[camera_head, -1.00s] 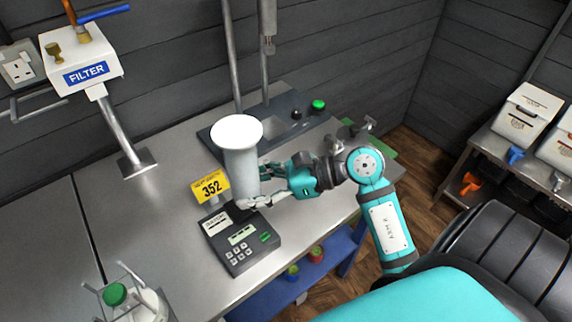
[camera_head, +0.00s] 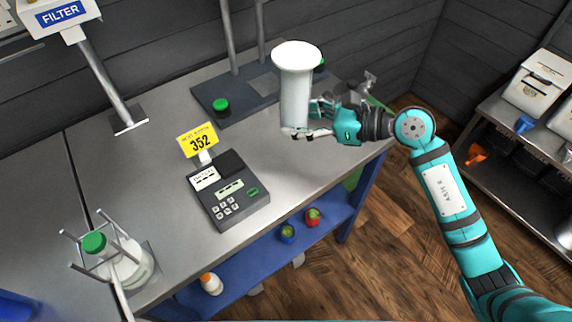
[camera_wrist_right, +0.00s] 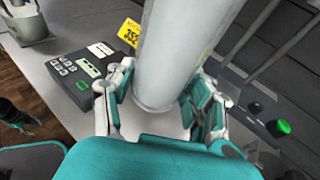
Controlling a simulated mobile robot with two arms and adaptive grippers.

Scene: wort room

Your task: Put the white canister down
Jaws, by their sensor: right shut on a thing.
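The white canister (camera_head: 296,92) is a tall cylinder with a wide flared top. My right gripper (camera_head: 308,133) is shut on its lower part and holds it upright over the metal table (camera_head: 262,152), to the right of the keypad device. In the right wrist view the canister (camera_wrist_right: 178,50) stands between the fingers of my right gripper (camera_wrist_right: 160,105). I cannot tell for sure whether its base touches the table.
A keypad device (camera_head: 228,195) with a yellow 352 sign (camera_head: 198,141) stands on the table. A dark stand base (camera_head: 240,98) with a green button is behind. A green-capped bottle (camera_head: 125,262) sits in a holder at front left. Bare table lies between device and canister.

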